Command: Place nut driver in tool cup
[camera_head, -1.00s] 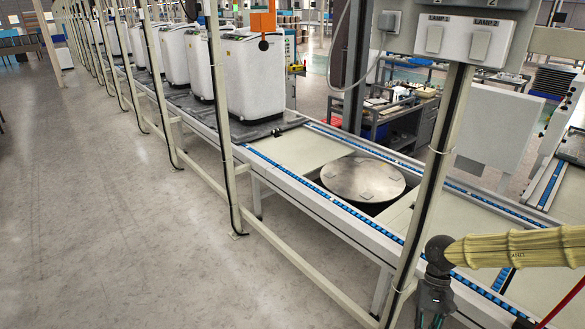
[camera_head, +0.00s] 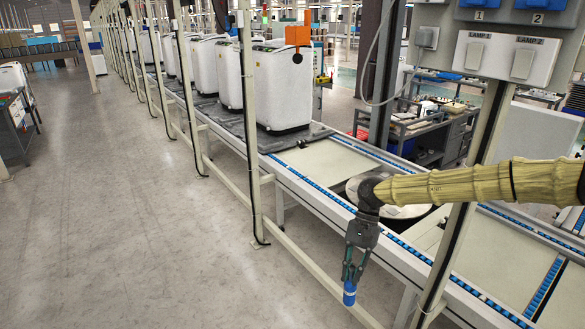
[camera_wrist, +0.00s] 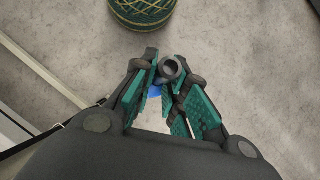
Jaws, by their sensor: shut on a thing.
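My gripper (camera_head: 352,274) points down over the aisle floor, in front of the conveyor frame. It is shut on the nut driver (camera_head: 349,293), whose blue part sticks out below the fingers in the head view. In the wrist view, the nut driver's grey hollow round end (camera_wrist: 173,68) shows between the teal finger pads, with a little blue behind it. The rest of it is hidden by the fingers. I cannot make out a tool cup for certain in either view.
A green round woven container with yellow bands (camera_wrist: 140,12) stands on the floor, cut off by the wrist view's top edge. The conveyor (camera_head: 322,164) and its posts stand close behind my gripper. The aisle floor (camera_head: 150,230) to the left is clear.

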